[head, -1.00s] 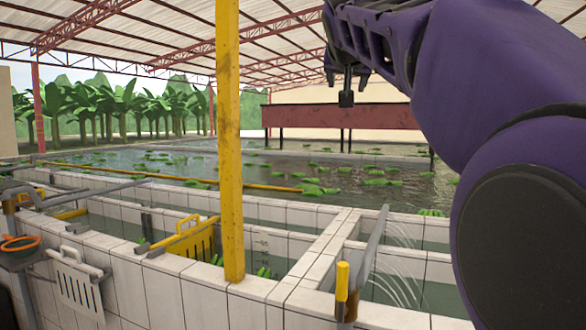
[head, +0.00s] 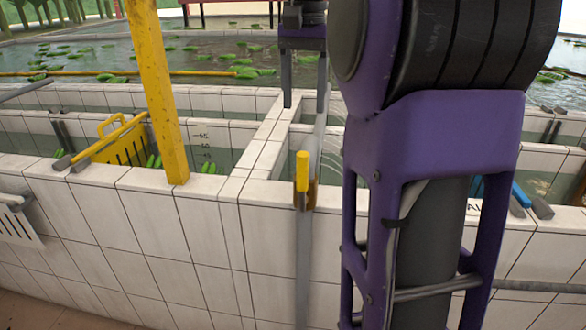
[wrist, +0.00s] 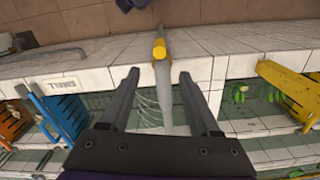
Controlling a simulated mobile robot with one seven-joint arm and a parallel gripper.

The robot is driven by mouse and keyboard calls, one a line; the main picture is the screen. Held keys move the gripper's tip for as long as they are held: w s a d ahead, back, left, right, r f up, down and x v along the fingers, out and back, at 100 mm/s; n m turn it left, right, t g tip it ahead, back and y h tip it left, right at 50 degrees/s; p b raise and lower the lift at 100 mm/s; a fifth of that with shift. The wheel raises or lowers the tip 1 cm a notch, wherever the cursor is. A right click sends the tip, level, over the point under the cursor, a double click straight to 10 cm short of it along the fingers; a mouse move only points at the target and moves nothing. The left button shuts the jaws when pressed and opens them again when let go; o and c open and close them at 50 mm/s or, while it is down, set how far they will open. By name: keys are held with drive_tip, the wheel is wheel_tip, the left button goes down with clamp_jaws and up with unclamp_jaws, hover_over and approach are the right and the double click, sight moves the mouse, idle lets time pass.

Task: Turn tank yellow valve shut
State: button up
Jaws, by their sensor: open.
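The yellow valve handle (head: 302,172) stands upright on a rusty brown fitting on a grey pipe (head: 303,250) at the tiled tank wall. Thin water jets fall from the pipe's spray part into the tank; they also show in the wrist view. My gripper (head: 304,98) is open and empty, fingers pointing down, above and behind the handle in the head view. In the wrist view the handle (wrist: 159,48) lies just beyond the gap between my fingertips (wrist: 159,76), roughly centred, not touching them. The pipe runs between the fingers.
A yellow post (head: 160,95) rises from the wall to the left. A yellow slotted gate (head: 118,145) sits in the left tank with green bananas. A blue gate (wrist: 62,108) and an orange one (wrist: 14,120) show in the wrist view. My arm hides part of the right side.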

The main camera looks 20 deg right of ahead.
sight(303, 175)
wheel_tip(303, 175, down, 17)
drive_tip(key=b, duration=0.4)
drive_tip(key=shift+s+f, duration=0.1)
clamp_jaws()
idle(1.4)
